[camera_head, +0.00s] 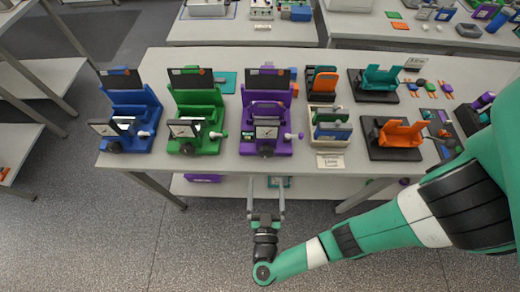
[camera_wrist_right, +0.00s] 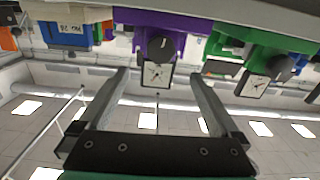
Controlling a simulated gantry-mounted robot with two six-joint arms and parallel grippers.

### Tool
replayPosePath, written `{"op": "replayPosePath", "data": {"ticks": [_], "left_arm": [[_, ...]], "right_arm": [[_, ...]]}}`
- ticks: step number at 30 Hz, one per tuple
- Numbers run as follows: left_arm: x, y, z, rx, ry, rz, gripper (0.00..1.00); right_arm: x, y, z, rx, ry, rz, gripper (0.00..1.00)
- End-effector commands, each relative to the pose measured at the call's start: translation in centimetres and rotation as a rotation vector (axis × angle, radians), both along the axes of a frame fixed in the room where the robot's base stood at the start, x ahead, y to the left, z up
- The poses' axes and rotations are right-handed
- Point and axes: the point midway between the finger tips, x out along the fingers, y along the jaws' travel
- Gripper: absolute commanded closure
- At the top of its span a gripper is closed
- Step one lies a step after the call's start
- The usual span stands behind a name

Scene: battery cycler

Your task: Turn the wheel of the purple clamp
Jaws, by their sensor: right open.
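The purple clamp (camera_head: 280,108) stands on the table between the green clamp and a small bin. Its black wheel (camera_head: 266,151) is low on its front, by a square white dial (camera_head: 266,132). My right gripper (camera_head: 266,184) is open and empty, in front of the table edge, with its fingers pointing toward the wheel and apart from it. In the right wrist view, which looks upside down, the purple clamp (camera_wrist_right: 150,19), its wheel (camera_wrist_right: 162,49) and dial (camera_wrist_right: 157,76) appear beyond and between the two fingers. My left gripper is not in view.
A green clamp (camera_head: 195,105) and a blue clamp (camera_head: 135,108) stand to the left. A labelled bin (camera_head: 316,138) with blue and green parts and orange and teal holders stand to the right. The floor before the table is free.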

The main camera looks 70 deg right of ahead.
Motion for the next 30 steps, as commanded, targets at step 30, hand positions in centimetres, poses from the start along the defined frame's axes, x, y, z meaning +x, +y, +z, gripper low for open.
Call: {"op": "replayPosePath", "data": {"ticks": [30], "left_arm": [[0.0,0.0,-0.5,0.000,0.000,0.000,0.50]], "right_arm": [[3.9,-11.0,0.0,0.002,-0.005,-0.001,0.02]]}}
